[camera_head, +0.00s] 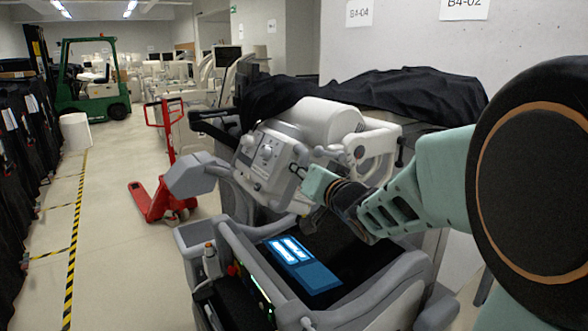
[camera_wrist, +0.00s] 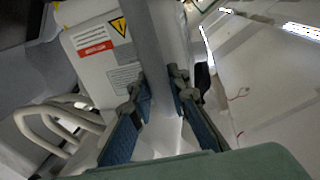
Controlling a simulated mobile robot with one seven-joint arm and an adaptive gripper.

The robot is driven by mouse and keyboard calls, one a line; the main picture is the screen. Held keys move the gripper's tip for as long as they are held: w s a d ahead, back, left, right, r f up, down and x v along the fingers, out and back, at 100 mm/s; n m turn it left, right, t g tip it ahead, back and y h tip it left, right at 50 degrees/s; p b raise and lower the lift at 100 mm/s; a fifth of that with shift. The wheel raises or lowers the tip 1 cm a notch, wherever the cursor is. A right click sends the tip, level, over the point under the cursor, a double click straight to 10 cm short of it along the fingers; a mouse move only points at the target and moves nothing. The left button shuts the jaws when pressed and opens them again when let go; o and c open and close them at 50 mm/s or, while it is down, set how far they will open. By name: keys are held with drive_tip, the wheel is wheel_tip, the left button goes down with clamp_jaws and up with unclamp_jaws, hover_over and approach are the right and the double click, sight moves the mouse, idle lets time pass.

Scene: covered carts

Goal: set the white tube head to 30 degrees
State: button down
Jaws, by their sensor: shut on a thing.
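The white tube head (camera_head: 275,163) is a boxy unit with knobs on its face, in the middle of the head view. It looks tilted on its cart. In the wrist view a white housing (camera_wrist: 105,62) with warning labels fills the upper left. My gripper (camera_head: 300,172) is at the right side of the tube head in the head view. In the wrist view, my gripper (camera_wrist: 160,90) has its two fingers on either side of a grey bar (camera_wrist: 150,40) and is shut on it. The far end of the bar is out of view.
The cart body with a lit screen (camera_head: 290,250) stands below the tube head. A black cover (camera_head: 430,95) lies over equipment behind. A red pallet jack (camera_head: 160,190) and a green forklift (camera_head: 90,80) stand to the left.

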drive_tip(key=shift+a+r, duration=0.15)
drive_tip(key=shift+r, duration=0.25)
drive_tip(key=c, duration=1.8)
unclamp_jaws()
drive_tip(key=shift+f, duration=0.2)
drive_tip(key=shift+f, duration=0.2)
